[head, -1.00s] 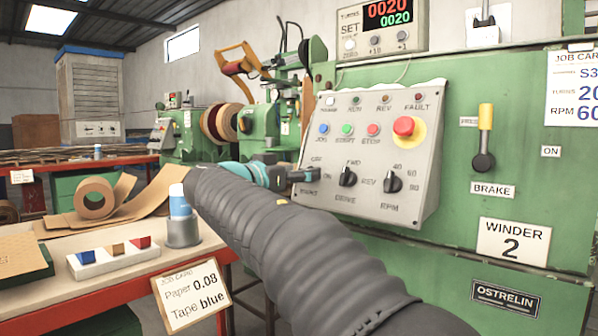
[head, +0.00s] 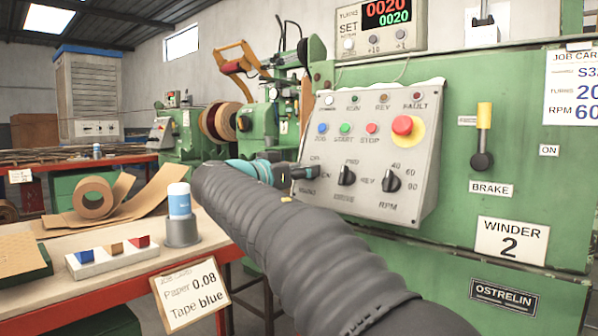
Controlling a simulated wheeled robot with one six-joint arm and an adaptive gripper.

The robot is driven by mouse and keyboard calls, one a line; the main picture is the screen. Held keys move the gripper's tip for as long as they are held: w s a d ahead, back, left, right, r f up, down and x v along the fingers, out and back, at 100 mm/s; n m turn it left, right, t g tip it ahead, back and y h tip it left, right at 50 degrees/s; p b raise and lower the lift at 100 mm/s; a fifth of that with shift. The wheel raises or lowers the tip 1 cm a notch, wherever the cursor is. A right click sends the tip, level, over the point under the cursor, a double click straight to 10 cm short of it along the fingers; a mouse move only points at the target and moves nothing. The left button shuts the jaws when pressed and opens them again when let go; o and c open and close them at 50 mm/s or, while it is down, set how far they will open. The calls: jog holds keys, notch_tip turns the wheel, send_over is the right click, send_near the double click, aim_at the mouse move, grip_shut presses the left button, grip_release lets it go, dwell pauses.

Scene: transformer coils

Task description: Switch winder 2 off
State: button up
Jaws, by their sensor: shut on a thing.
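The winder 2 control panel (head: 428,150) is a grey sloped box on the green machine, above the "WINDER 2" label (head: 512,240). My gripper (head: 310,172) is at the panel's lower left, at the mains switch position beside the "OFF" and "ON" marks. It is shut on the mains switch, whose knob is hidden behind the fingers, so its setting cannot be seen. To its right are the black drive knob (head: 346,175) and the black RPM knob (head: 391,181). The red mushroom button (head: 402,125) and the blue, green and red push buttons stand above.
The turns counter (head: 385,22) above reads 0020 twice. The brake lever (head: 483,140) with a yellow grip is at right. A red-edged bench (head: 110,290) at left holds a blue-white bottle (head: 179,199), a paper roll (head: 93,197) and a block tray (head: 110,258).

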jog(key=shift+d+r+n+g+y+p, duration=0.1)
jog(key=shift+n+y+p, duration=1.4)
jog(key=shift+n, duration=1.95)
jog(key=shift+d+f+n+g+y+p, duration=0.1)
jog(key=shift+n+y+p, duration=1.4)
jog(key=shift+n, duration=2)
jog(key=shift+r+n+g+y+p, duration=0.1)
jog(key=shift+n+y+p, duration=0.7)
jog(key=shift+n+p, duration=2)
jog(key=shift+n+b, duration=0.65)
jog(key=shift+n, duration=0.1)
jog(key=o, duration=1.1)
jog(key=shift+d, duration=0.1)
jog(key=shift+o, duration=0.2)
jog(key=shift+s, duration=0.1)
